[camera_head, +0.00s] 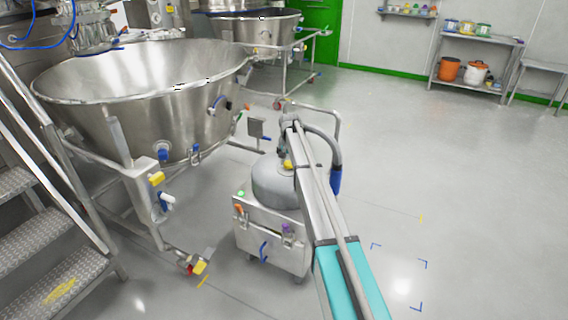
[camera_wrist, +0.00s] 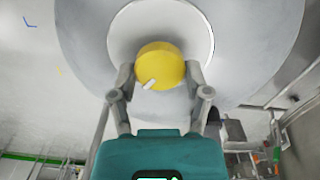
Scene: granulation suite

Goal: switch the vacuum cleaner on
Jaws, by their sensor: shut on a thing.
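The vacuum cleaner (camera_head: 270,241) stands on the floor in the middle of the head view, a steel box with a rounded grey top (camera_head: 272,186) and a dark hose with a blue end. A yellow round knob with a white mark (camera_wrist: 160,66) sits on a pale disc on the grey top in the wrist view. In the head view only a bit of yellow (camera_head: 288,164) shows beside my arm. My gripper (camera_wrist: 160,78) is above the top, its two fingers shut on the knob from both sides. A green spot (camera_head: 241,193) shows on the box's upper left.
A large steel bowl (camera_head: 150,105) on a wheeled frame stands left of the vacuum cleaner, with metal steps (camera_head: 40,235) at far left. A shelf rack (camera_head: 478,60) with tubs stands at the back right. The floor (camera_head: 440,170) to the right is clear.

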